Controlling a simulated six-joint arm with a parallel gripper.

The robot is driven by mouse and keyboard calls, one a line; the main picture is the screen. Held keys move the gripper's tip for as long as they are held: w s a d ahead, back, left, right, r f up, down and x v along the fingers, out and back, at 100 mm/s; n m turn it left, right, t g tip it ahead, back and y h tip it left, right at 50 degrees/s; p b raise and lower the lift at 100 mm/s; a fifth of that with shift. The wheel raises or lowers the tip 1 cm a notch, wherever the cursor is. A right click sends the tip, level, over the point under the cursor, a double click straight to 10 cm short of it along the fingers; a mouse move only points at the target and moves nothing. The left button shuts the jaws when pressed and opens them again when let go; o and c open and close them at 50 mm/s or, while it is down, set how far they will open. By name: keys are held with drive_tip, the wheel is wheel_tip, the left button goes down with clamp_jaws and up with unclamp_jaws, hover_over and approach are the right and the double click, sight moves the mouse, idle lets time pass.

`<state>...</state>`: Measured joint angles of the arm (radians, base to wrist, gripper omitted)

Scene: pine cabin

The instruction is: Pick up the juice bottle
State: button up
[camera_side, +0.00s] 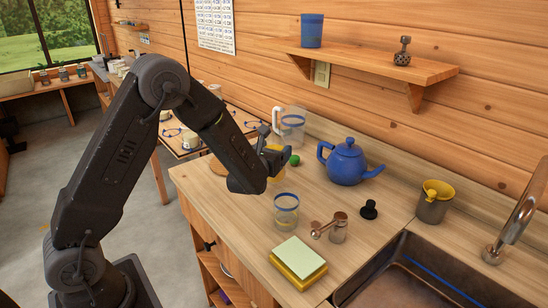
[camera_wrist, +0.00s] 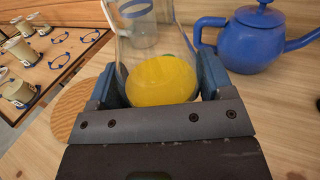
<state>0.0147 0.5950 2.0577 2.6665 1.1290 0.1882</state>
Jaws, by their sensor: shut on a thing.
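The juice bottle is clear with yellow juice (camera_wrist: 160,80) inside. In the wrist view it stands between the two fingers of my gripper (camera_wrist: 157,84), which is shut on it. In the side view my gripper (camera_side: 262,158) hides most of the bottle, and only bits of yellow (camera_side: 278,177) show beside the jaws, over the wooden counter. I cannot tell whether its base touches the counter.
A blue teapot (camera_side: 345,163) stands right of the gripper, with a clear jug (camera_side: 292,128) behind. A small green round thing (camera_side: 295,160) is close by. A blue-banded glass (camera_side: 286,212), yellow sponge (camera_side: 298,270) and sink (camera_side: 415,280) lie nearer. A round mat (camera_wrist: 75,108) is left.

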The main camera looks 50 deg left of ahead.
sight(274, 129)
drive_tip(key=shift+r, duration=3.2)
drive_tip(key=shift+r, duration=0.1)
